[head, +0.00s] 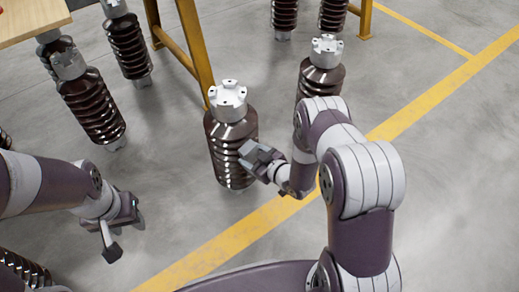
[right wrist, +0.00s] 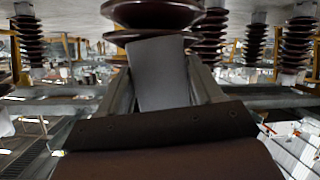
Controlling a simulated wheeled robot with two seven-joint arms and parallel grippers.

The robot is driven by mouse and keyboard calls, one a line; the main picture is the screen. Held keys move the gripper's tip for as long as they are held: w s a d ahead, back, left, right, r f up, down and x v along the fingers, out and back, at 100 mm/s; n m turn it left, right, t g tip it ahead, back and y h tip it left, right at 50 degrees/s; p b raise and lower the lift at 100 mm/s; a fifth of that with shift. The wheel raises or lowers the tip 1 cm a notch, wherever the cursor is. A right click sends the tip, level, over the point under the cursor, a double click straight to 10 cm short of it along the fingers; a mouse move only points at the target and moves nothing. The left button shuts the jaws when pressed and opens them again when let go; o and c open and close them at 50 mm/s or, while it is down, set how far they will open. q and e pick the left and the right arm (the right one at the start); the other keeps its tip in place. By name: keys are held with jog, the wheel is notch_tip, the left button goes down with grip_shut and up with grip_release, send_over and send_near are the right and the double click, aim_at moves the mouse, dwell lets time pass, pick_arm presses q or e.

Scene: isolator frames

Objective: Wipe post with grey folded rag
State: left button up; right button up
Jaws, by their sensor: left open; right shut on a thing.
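The post (head: 228,145) is a dark brown ribbed insulator with a pale metal cap, upright on the floor in the middle of the head view. My right gripper (head: 258,160) is at the right side of its ribs. It is shut on the grey folded rag (right wrist: 160,75), which shows between the fingers in the right wrist view and also at the post's side in the head view (head: 252,152). The rag's edge meets the post's ribs (right wrist: 155,15) in the right wrist view; firm contact cannot be told. My left gripper (head: 126,236) is open and empty, low at left, apart from the post.
Similar insulators stand around: one behind to the right (head: 320,78), one at left (head: 92,105), and others at the back. A yellow frame (head: 195,45) stands behind the post. A wooden tabletop (head: 30,18) fills the top left corner. Yellow lines (head: 440,92) mark the grey floor, clear at right.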

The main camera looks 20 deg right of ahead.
aim_at(249, 155)
jog(key=shift+s+a+r, duration=0.1)
jog(key=shift+s+a, duration=0.1)
jog(key=shift+a, duration=0.25)
jog(key=shift+s+a+r, duration=0.1)
jog(key=shift+s+a, duration=0.05)
jog(key=shift+a, duration=0.25)
notch_tip(249, 155, up, 2)
jog(key=shift+r+p, duration=0.1)
jog(key=shift+p, duration=1.1)
jog(key=shift+w+d+f, duration=0.15)
jog(key=shift+d+f, duration=0.05)
jog(key=shift+d, duration=0.3)
jog(key=shift+w+d+f, duration=0.1)
jog(key=shift+w+d, duration=0.2)
jog(key=shift+d, duration=0.35)
jog(key=shift+w+d, duration=0.25)
jog(key=shift+d, duration=0.4)
jog(key=shift+w+d+b, duration=0.3)
jog(key=shift+w+d, duration=0.2)
jog(key=shift+d, duration=0.3)
jog(key=shift+w+d+b, duration=0.3)
jog(key=shift+w+d, duration=0.2)
jog(key=shift+d, duration=0.3)
